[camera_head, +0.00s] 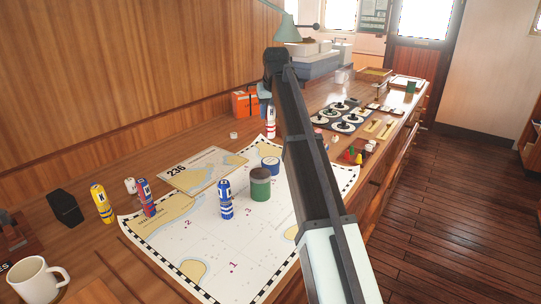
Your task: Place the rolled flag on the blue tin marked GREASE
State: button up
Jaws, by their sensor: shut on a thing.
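My gripper (267,102) is at the far side of the chart, partly hidden by my own dark arm. It is shut on a red and white rolled flag (271,122), which points downward below the fingers. Whether the flag's lower end touches the desk is hard to tell. A blue tin (271,166) with a pale top stands on the chart, nearer than the gripper. Its marking cannot be read. A green tin (260,188) stands just in front of it and hides part of its side.
Other rolled flags stand upright: blue and white (225,200), red and blue (147,198), yellow (102,204). A chart (200,245) covers the near desk. A white mug (38,280) is at the near left. An orange box (244,103) stands by the wall.

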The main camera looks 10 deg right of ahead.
aim_at(271, 137)
notch_tip(271, 137, down, 10)
jog(key=shift+r, duration=0.1)
dwell(0.4)
jog(key=o, duration=1.1)
jog(key=v, duration=1.2)
jog(key=shift+r, duration=0.1)
